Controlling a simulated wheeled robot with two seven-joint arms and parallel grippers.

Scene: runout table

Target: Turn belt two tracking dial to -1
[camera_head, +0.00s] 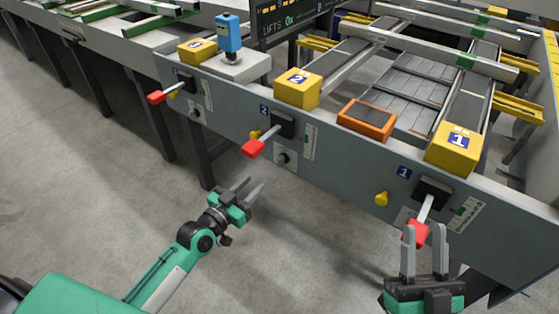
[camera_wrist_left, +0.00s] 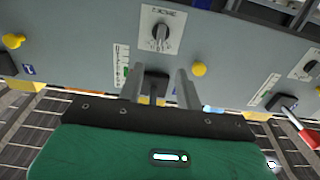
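The belt two tracking dial (camera_head: 285,157) is a dark knob on a white plate, low on the grey panel under the number 2 lever (camera_head: 253,147). In the left wrist view the dial (camera_wrist_left: 160,32) lies beyond my fingertips; its setting is too small to read. My left gripper (camera_head: 255,184) is open and empty, below and left of the dial and apart from it. Its fingers (camera_wrist_left: 160,72) also show in the left wrist view. My right gripper (camera_head: 424,228) is open, with its fingers close about the red handle (camera_head: 416,235) of the number 1 lever; contact is unclear.
A yellow knob (camera_head: 255,135) sits beside the number 2 lever. The number 3 lever (camera_head: 156,97) and its dial (camera_head: 195,112) are further left. Yellow boxes (camera_head: 298,88) and an orange-framed device (camera_head: 367,118) stand on the ledge. The floor before the panel is clear.

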